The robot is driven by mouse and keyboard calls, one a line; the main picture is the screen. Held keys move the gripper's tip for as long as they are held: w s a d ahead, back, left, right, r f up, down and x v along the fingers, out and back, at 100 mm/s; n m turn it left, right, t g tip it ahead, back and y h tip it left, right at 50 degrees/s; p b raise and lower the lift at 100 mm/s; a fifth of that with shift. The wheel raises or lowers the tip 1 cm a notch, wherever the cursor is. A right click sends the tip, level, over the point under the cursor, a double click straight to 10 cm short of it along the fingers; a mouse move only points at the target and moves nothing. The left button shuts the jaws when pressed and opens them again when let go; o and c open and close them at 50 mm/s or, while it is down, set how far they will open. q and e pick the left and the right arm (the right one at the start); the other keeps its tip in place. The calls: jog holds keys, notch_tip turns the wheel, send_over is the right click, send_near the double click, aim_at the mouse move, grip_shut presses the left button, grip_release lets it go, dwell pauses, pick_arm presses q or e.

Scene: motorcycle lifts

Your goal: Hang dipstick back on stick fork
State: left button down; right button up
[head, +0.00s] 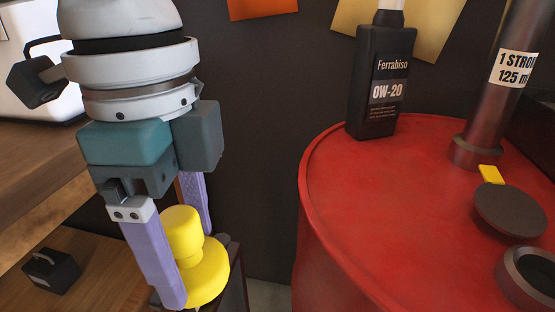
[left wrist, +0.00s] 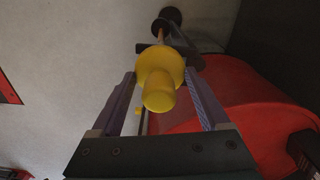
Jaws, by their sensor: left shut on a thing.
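The dipstick's yellow handle (head: 186,237), a knob above a wide round flange, is between the purple fingers of my left gripper (head: 190,255). The left gripper is shut on it. In the left wrist view the yellow handle (left wrist: 158,85) sits between both fingers. A thin orange-brown shaft (left wrist: 161,36) shows beyond the flange. A dark bracket-like part (left wrist: 188,52), possibly the stick fork, lies close beside the shaft; I cannot tell whether they touch. In the head view a dark part (head: 233,258) shows just behind the flange. My right gripper is in neither view.
A red drum (head: 345,225) stands to the right, with a black oil bottle (head: 380,85), a metal pipe (head: 495,95) and a dark round cap (head: 511,209) on top. Wooden shelves (head: 35,210) are at left, with a small black box (head: 51,271). A gap separates gripper and drum.

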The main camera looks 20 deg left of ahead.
pick_arm(q)
jog(key=shift+f, duration=0.1)
grip_release()
